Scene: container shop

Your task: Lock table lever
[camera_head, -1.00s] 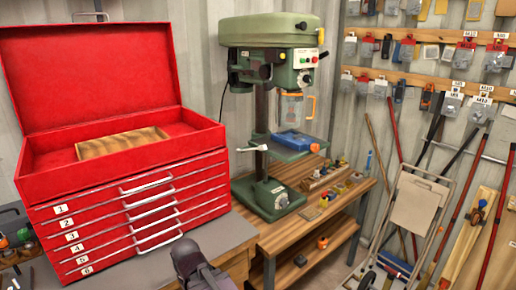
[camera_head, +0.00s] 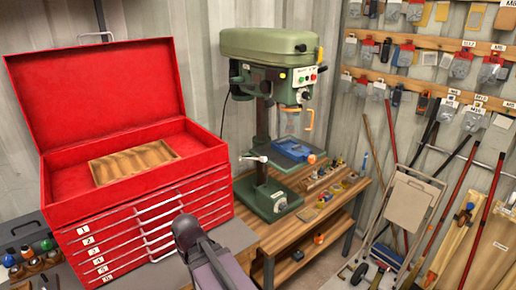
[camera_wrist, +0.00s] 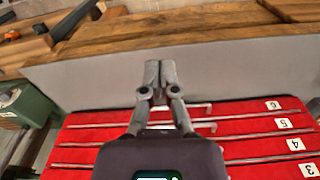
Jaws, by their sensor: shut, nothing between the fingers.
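The green drill press (camera_head: 270,110) stands on the wooden bench, right of the red tool chest. Its table (camera_head: 312,162) carries a blue vise (camera_head: 293,149). A table lever (camera_head: 254,158) with a pale tip sticks out to the left of the column; I cannot tell whether it is locked. My arm shows at the bottom of the head view, in front of the chest's drawers and apart from the lever. In the wrist view my gripper (camera_wrist: 155,73) is shut and empty, over the drawers and a grey surface. The lever is not clearly seen there.
The red tool chest (camera_head: 60,225) has its lid open, its numbered drawers shut and a wooden tray (camera_head: 134,162) inside. Small parts lie on the wooden bench (camera_head: 275,238). A folded cart (camera_head: 408,210) and long-handled tools stand at the right.

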